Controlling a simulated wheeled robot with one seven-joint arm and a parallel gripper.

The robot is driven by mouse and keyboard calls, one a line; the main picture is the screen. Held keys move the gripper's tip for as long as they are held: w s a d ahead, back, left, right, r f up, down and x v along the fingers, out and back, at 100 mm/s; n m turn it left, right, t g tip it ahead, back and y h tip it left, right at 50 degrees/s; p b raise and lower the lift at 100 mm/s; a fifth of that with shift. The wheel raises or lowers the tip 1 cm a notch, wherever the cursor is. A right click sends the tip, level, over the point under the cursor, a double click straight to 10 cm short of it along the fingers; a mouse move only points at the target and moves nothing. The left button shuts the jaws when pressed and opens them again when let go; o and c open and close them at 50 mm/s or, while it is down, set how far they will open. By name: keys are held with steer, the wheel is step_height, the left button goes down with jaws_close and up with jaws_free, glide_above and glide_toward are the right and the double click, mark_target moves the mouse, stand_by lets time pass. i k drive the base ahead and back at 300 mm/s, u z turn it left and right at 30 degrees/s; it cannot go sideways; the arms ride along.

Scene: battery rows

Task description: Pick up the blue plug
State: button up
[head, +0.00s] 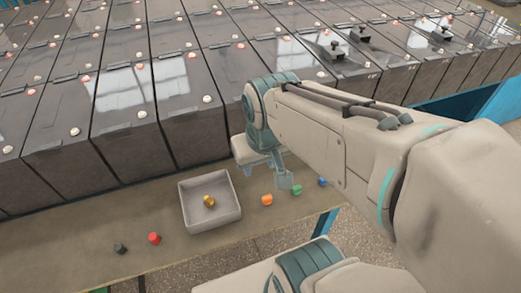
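The blue plug (322,182) is a small blue piece on the narrow ledge in front of the battery row. It shows just below my forearm, close to the arm's lower edge, and may be partly covered by it. My gripper (271,178) hangs over the ledge to the left of the blue plug, pointing down. Its two fingers stand apart with nothing seen between them, so it looks open and empty. A green plug (297,190) lies between the gripper and the blue plug in the picture, close by the right finger.
An orange plug (267,200) lies below the gripper. A grey tray (184,212) holds a yellow-brown plug (209,201). A red plug (154,238) and a black plug (120,249) lie to its left. Dark batteries (130,110) form a tall wall behind the ledge.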

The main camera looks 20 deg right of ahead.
mark_target(322, 182)
steer(key=z, duration=0.55)
steer(key=k, duration=0.3)
steer(key=z, duration=0.5)
steer(key=i, duration=0.4)
steer(key=u, duration=0.8)
steer(key=k, duration=0.65)
steer(key=z, duration=0.95)
steer(key=i, duration=0.5)
